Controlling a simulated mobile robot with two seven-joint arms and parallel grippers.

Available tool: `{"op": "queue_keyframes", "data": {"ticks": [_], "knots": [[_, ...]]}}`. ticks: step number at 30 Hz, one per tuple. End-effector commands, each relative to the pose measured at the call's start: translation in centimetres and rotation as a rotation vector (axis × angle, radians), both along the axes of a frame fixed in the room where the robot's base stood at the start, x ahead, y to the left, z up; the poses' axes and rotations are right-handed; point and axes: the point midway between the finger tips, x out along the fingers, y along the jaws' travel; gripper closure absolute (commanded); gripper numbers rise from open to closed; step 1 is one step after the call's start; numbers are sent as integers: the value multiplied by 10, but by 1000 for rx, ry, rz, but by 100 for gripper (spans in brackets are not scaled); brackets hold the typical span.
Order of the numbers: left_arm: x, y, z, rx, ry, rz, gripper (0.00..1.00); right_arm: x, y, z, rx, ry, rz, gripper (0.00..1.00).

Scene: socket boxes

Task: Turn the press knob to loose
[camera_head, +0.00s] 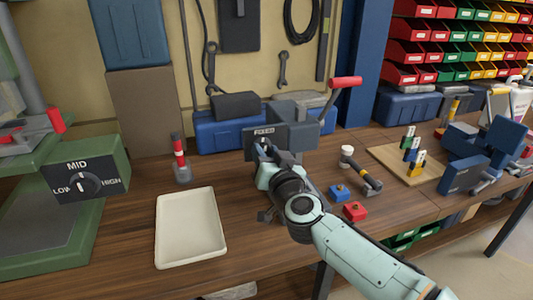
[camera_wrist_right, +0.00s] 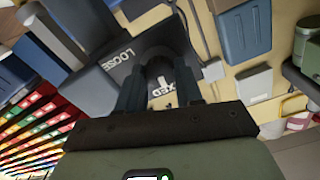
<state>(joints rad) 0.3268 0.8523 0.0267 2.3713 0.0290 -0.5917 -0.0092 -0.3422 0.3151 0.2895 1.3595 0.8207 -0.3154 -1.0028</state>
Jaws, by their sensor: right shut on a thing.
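The press (camera_head: 297,130) is a dark grey block with a red-ended lever (camera_head: 345,83), standing at the back middle of the bench. Its front panel (camera_head: 263,131) reads FIXED at the top in the head view. The right wrist view shows LOOSE on the panel (camera_wrist_right: 117,60) and part of FIXED between the fingers. My right gripper (camera_head: 266,150) is at this panel, its fingers (camera_wrist_right: 160,90) shut on the knob. The knob is mostly hidden by the fingers, and I cannot tell where it points. My left gripper is not in view.
A green machine with a LOW/MID/HIGH dial (camera_head: 85,183) stands at the left. A cream tray (camera_head: 190,228), a red-ringed tool (camera_head: 181,160), a blue block (camera_head: 339,193) and a red block (camera_head: 355,211) are on the bench. A wooden board (camera_head: 393,160) holds several small pieces.

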Motion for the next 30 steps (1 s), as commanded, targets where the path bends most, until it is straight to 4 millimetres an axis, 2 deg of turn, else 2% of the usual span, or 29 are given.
{"op": "queue_keyframes", "data": {"ticks": [13,30], "knots": [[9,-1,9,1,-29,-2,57,0,0,0,376,123,0,95],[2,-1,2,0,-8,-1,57,0,0,-1,893,290,0,95]]}}
